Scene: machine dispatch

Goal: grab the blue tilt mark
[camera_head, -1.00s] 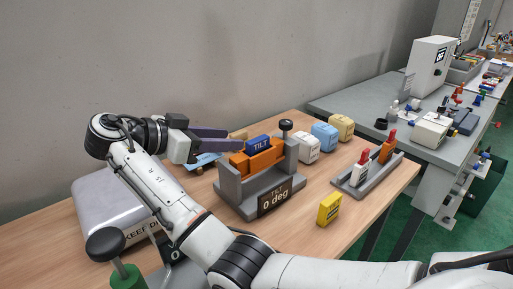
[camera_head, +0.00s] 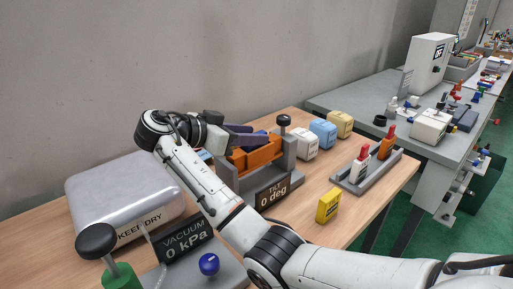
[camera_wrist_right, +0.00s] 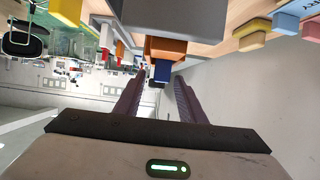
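The blue tilt mark (camera_head: 262,132) sits on top of the orange block (camera_head: 262,152) in the grey tilt stand, whose sign (camera_head: 273,192) reads 0 deg. In the head view the mark is mostly hidden by my right gripper (camera_head: 255,133), which reaches in from the left at the mark's height. In the right wrist view the blue mark (camera_wrist_right: 162,72) lies between the fingertips of my right gripper (camera_wrist_right: 160,84), with gaps on both sides. The right fingers are apart and parallel. My left gripper is out of view.
A silver KEEP DRY case (camera_head: 120,195) and a vacuum panel (camera_head: 187,245) with a blue knob stand at the left. White (camera_head: 305,143), blue and cream blocks stand behind the stand. A yellow block (camera_head: 327,206) and a grey tray (camera_head: 365,173) are to the right.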

